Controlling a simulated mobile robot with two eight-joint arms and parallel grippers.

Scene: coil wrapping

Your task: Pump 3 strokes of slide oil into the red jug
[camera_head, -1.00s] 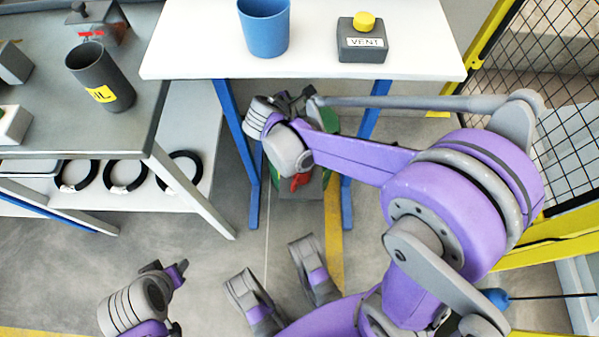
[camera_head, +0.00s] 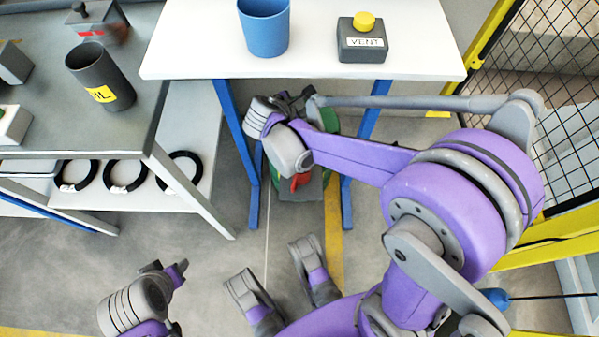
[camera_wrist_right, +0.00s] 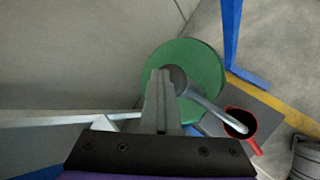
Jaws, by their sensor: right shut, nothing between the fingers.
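In the right wrist view a green drum (camera_wrist_right: 205,62) stands on the floor, seen from above, with a grey pump head (camera_wrist_right: 178,80) and a spout slanting down to the right. The red jug (camera_wrist_right: 256,145) stands beside the drum, its dark mouth below the spout end. My right gripper (camera_wrist_right: 160,72) is shut and empty over the pump head; whether it touches cannot be told. In the head view my right gripper (camera_head: 290,102) is partly hidden by its own wrist, with bits of the drum (camera_head: 331,120) and jug (camera_head: 298,182) below. My left gripper (camera_head: 166,268) is low at left, away from them.
A white table (camera_head: 210,62) with blue legs stands above the drum, carrying a blue cup (camera_head: 264,28) and a VENT button box (camera_head: 362,42). A grey bench (camera_head: 140,115) with a dark labelled cup (camera_head: 100,78) is at left. A yellow-framed mesh fence (camera_head: 550,60) is at right.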

